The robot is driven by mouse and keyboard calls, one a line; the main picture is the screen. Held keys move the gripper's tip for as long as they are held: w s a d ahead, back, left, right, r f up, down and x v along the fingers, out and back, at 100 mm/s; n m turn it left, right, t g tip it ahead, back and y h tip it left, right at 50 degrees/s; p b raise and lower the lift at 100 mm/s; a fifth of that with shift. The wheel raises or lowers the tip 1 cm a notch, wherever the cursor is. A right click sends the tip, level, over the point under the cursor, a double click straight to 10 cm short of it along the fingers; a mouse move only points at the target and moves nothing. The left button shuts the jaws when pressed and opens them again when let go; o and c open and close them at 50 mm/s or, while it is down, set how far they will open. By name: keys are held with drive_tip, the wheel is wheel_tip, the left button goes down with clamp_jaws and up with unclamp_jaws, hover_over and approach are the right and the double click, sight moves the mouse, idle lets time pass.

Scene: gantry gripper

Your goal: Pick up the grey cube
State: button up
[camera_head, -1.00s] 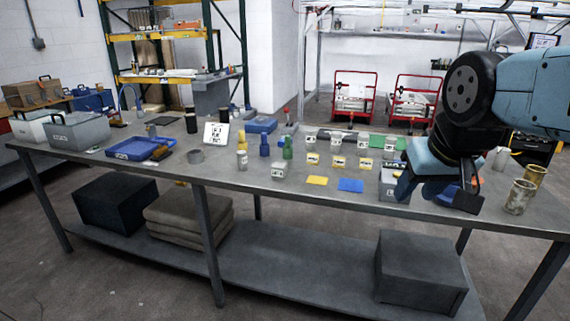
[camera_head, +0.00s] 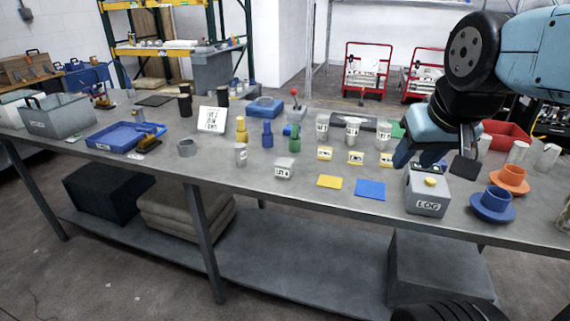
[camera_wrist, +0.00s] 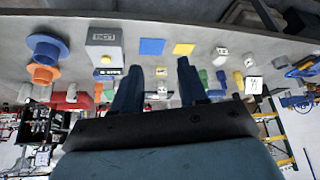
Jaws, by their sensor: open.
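A small light-grey cube (camera_head: 284,168) with a printed label sits on the grey workbench (camera_head: 330,221), left of the yellow and blue flat squares. It also shows in the wrist view (camera_wrist: 220,57), to the right of the fingers. My gripper (camera_head: 435,162) is over the right part of the bench, well to the right of the cube and apart from it. In the wrist view my gripper (camera_wrist: 159,67) has its two fingers spread with nothing held between them.
A grey LOG box (camera_head: 427,192) with a yellow top piece is beneath my gripper. Orange (camera_head: 509,180) and blue (camera_head: 492,205) flanged cups stand to its right. Blue (camera_head: 267,134) and green (camera_head: 294,140) bottle shapes stand behind the cube. Bench in front of the cube is clear.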

drive_tip(key=shift+o, duration=0.7)
drive_tip(key=shift+a, duration=0.1)
drive_tip(key=o, duration=0.6)
drive_tip(key=shift+t+y, duration=0.7)
drive_tip(key=shift+y, duration=0.2)
drive_tip(key=w+a, duration=0.1)
drive_tip(key=w, duration=0.1)
drive_tip(key=w+a, duration=0.2)
drive_tip(key=w, duration=0.1)
drive_tip(key=w+a, duration=0.2)
drive_tip(key=shift+w+a+f, duration=0.15)
drive_tip(key=shift+w+f, duration=0.05)
drive_tip(key=shift+f, duration=0.05)
drive_tip(key=w+a+f+m+t+y, duration=0.1)
drive_tip(key=w+a+f+t, duration=0.15)
drive_tip(key=w+a, duration=0.5)
drive_tip(key=w+a+f+m+t, duration=0.15)
drive_tip(key=w+a+f, duration=0.25)
drive_tip(key=w+a, duration=0.4)
drive_tip(key=m+t+h, duration=0.2)
drive_tip(key=t+h, duration=0.4)
drive_tip(key=h, duration=0.4)
approach(282, 167)
drive_tip(key=x, duration=0.5)
drive_tip(key=shift+w+f, duration=0.1)
drive_tip(key=shift+w, duration=0.3)
drive_tip(key=shift+x, duration=2.65)
